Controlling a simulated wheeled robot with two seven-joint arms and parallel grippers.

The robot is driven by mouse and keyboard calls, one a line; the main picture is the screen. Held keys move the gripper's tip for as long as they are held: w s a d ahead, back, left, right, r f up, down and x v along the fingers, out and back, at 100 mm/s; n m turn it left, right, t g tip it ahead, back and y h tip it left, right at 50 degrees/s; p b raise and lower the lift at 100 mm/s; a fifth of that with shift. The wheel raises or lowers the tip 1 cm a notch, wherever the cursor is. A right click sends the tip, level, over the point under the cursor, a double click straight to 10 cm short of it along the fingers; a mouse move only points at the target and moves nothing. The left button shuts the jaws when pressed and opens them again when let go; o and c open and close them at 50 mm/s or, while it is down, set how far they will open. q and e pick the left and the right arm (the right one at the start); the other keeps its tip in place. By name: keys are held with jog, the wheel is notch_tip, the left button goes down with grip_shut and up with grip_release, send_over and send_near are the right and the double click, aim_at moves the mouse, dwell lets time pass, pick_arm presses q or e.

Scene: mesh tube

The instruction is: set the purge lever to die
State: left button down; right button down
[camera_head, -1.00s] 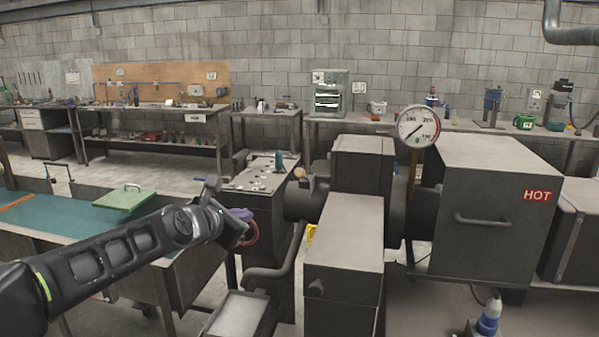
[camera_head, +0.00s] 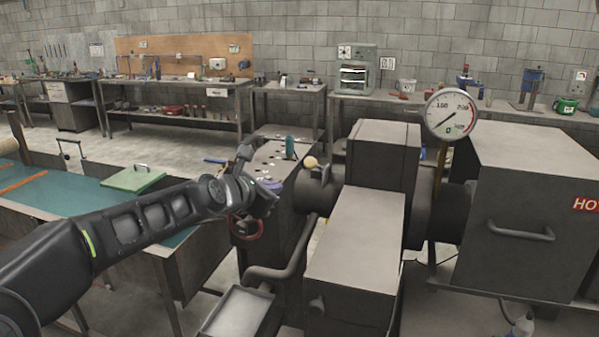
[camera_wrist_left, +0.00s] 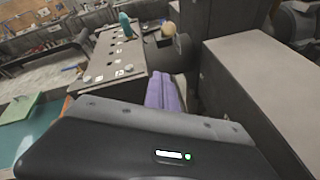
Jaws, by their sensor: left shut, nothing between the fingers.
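A pale ball knob (camera_head: 310,162), which looks like the end of the purge lever, sits by the dark round barrel end left of the grey machine. It also shows at the top of the left wrist view (camera_wrist_left: 168,30). The lever's arm and any die marking are not readable. My left gripper (camera_head: 270,186) has purple fingers, shut and empty, left of and below the knob, in front of the dark cabinet. In the left wrist view the purple fingers (camera_wrist_left: 165,92) lie together, pointing toward the barrel, apart from the knob. My right gripper is not in view.
A cabinet top (camera_head: 268,165) with pale round discs and a teal upright handle (camera_head: 290,147) stands behind my gripper. A grey boxy machine (camera_head: 352,245), a dial gauge (camera_head: 451,114) and a box marked HOT (camera_head: 530,230) fill the right. A metal tray (camera_head: 236,312) is below.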

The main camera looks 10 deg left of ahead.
aim_at(316, 165)
pick_arm(q)
jog(key=w+d+p, duration=0.3)
jog(key=w+p, duration=0.3)
jog(key=w, duration=0.4)
jog(key=shift+w+d+f, duration=0.2)
jog(key=shift+d+f, duration=0.05)
jog(key=shift+a, duration=0.1)
